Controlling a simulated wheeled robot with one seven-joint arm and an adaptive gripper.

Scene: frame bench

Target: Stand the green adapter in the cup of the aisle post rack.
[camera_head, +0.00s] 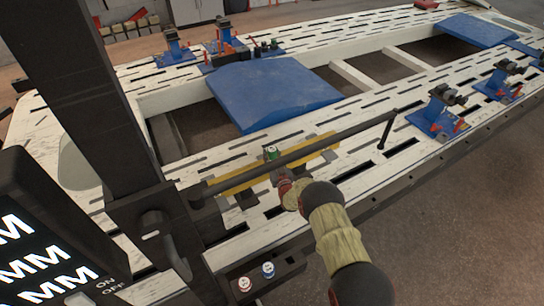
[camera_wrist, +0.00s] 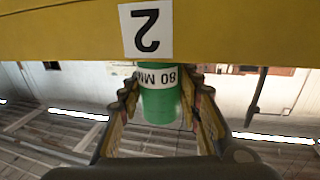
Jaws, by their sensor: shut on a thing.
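The green adapter (camera_wrist: 160,105) stands between the two fingers of my gripper (camera_wrist: 163,88), which is shut on it. It carries a white "80 MM" label, upside down in the wrist view. One end of it meets the edge of the yellow rack (camera_wrist: 60,35) with a "2" tag; whether that end is seated in a cup is hidden. In the head view the green adapter (camera_head: 271,153) shows upright at the yellow rack (camera_head: 235,181), just beyond my gripper (camera_head: 283,178). The cup itself cannot be made out.
A dark bar (camera_head: 345,132) runs above the yellow rack. A dark tray (camera_head: 262,284) at the near edge holds a red-marked adapter (camera_head: 245,284) and a blue-marked one (camera_head: 268,269). The slotted white bench (camera_head: 130,160) carries blue clamp stands (camera_head: 438,112) at the right.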

